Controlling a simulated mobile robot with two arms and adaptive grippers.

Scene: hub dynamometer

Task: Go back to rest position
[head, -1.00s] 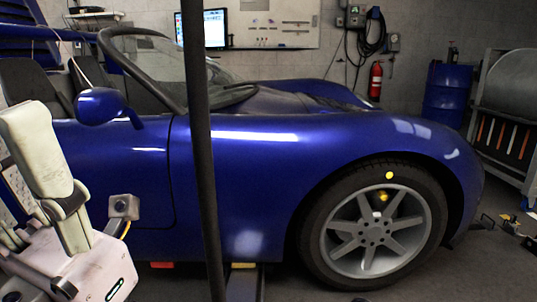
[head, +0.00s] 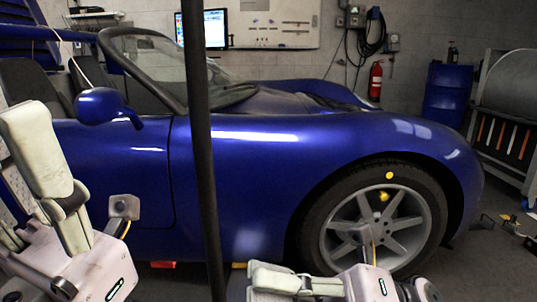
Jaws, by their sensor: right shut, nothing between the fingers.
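My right gripper (head: 256,284) shows at the bottom centre, with pale padded fingers pointing left. It is shut and holds nothing. Its body is cut off by the lower picture edge, and a small grey box on it overlaps the front wheel (head: 340,225) in the picture. My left gripper (head: 24,130) stands at the left edge with pale padded fingers pointing up. Part of it is outside the picture, so I cannot tell whether it is open or shut.
A blue open car (head: 260,165) fills the middle. A dark upright post (head: 200,150) stands in front of it. A blue drum (head: 446,95), a red fire extinguisher (head: 375,80) and a rack (head: 505,130) stand behind at the right. Some floor is clear at the right.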

